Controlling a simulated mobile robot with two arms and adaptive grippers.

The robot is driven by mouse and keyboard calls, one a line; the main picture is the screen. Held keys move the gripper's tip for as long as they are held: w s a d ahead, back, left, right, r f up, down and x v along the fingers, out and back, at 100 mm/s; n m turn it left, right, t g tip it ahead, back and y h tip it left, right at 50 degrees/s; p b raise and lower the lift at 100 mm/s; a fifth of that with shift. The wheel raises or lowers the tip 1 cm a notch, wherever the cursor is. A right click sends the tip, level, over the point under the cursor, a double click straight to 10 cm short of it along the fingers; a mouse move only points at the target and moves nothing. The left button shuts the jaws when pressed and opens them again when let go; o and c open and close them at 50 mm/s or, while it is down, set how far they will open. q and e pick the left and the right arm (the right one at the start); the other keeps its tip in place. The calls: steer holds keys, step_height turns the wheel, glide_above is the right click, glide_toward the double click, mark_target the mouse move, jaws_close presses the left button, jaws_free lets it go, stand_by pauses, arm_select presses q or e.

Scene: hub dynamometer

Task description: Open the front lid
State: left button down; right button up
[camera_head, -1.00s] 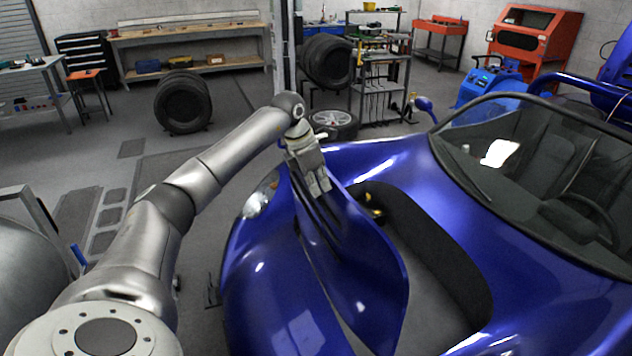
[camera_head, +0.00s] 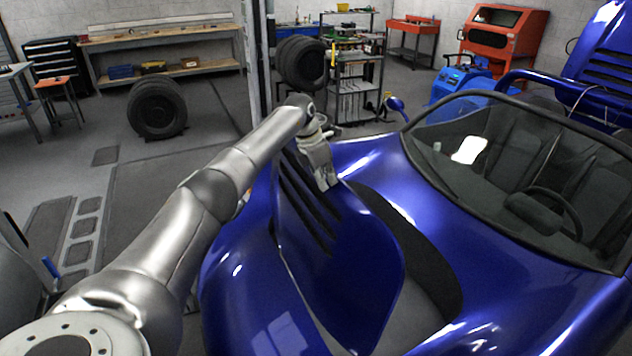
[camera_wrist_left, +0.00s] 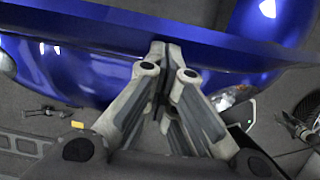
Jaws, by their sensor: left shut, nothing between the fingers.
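The front lid (camera_head: 345,270) is the blue slotted panel on the car's nose. It stands raised at a slant, with a dark opening (camera_head: 425,255) along its right side. My left gripper (camera_head: 326,184) is at the far end of the lid, by the upper ends of the slots. In the left wrist view, the closed fingertips (camera_wrist_left: 164,50) are against or very close to the lid, a blue band (camera_wrist_left: 230,45) across the view. Nothing shows between the fingers. I cannot tell if they touch the lid. My right gripper is out of view.
The blue car's windscreen (camera_head: 520,165) and cabin are to the right. Stacked tyres (camera_head: 157,110), a workbench (camera_head: 160,62) and a shelf cart (camera_head: 357,85) stand behind. The floor (camera_head: 130,185) left of the car is mostly open.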

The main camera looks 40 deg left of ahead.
mark_target(339, 180)
arm_select(q)
steer(key=w, duration=0.1)
steer(key=w+d, duration=0.1)
steer(key=shift+w+d+f, duration=0.1)
steer(key=shift+w+d, duration=0.15)
steer(key=shift+w, duration=0.1)
steer(key=shift+w+d, duration=0.2)
steer(key=shift+w, duration=0.1)
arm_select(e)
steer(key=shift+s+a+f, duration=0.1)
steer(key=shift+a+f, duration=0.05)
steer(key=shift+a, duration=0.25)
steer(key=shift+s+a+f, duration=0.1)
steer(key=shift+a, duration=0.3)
arm_select(q)
steer(key=shift+s, duration=0.1)
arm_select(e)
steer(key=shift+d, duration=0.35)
